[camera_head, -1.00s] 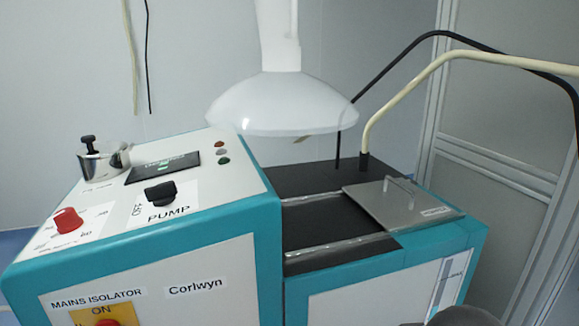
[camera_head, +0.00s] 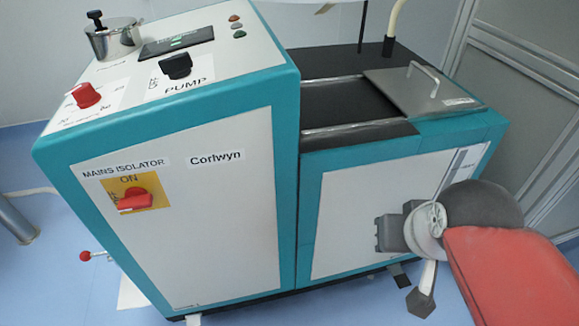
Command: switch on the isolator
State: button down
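The handle's grip lies roughly sideways and points left, toward small side lettering that is partly covered. My gripper (camera_head: 408,255) is at the lower right, at the end of my red and black arm, in front of the machine's right section. It is well to the right of the isolator and apart from it. The view does not show clearly whether its fingers are open.
The top panel carries a red knob (camera_head: 86,95), a black pump switch (camera_head: 177,65) and a metal pot (camera_head: 115,38). A lidded tray (camera_head: 425,90) is at the right. A red-tipped lever (camera_head: 86,256) sticks out low at left. Space before the isolator looks clear.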

aim_at(135, 198)
jog(key=u, duration=1.85)
